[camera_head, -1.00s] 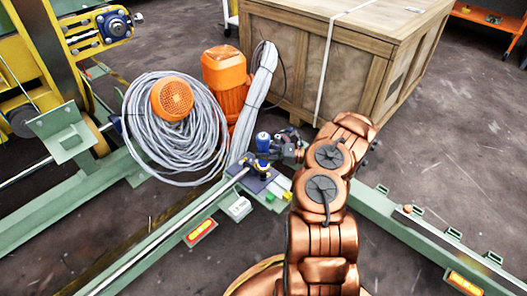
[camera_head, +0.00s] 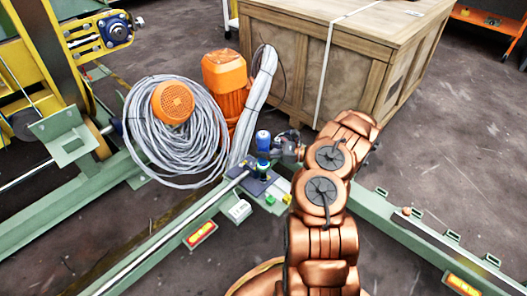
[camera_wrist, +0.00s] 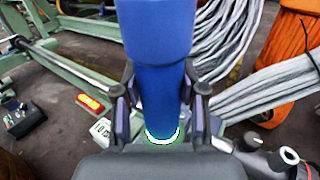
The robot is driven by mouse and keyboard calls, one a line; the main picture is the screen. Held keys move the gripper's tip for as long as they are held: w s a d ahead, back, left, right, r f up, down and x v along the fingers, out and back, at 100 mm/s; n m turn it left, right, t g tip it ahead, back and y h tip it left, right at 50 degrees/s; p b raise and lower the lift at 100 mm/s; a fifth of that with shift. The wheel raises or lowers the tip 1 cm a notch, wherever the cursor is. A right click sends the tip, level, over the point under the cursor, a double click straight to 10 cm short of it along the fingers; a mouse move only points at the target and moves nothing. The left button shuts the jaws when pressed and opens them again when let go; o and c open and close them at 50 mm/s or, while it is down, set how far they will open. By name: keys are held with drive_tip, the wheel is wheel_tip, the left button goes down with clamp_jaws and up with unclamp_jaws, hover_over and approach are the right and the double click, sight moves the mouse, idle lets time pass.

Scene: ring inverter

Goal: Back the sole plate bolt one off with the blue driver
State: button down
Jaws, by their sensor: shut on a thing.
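The blue driver (camera_head: 263,138) stands roughly upright over a dark plate (camera_head: 250,186) at the end of the green rail, in the middle of the head view. My gripper (camera_wrist: 160,98) is shut on the driver, its fingers on either side of the blue body. In the head view my gripper (camera_head: 280,148) reaches the driver from the right. In the wrist view the driver's lower end has a white ring with a green glow around it. The bolt under the driver is hidden, so I cannot tell how the tip sits on it.
A grey cable coil (camera_head: 150,130) and an orange motor (camera_head: 225,80) stand behind and left of the driver. A large wooden crate (camera_head: 300,70) is behind my arm. A green beam (camera_head: 410,228) runs along the right. Bare floor (camera_head: 465,150) lies beyond it.

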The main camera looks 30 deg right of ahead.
drive_tip(key=shift+r+p, duration=0.45)
drive_tip(key=shift+r, duration=0.85)
drive_tip(key=shift+w, duration=0.1)
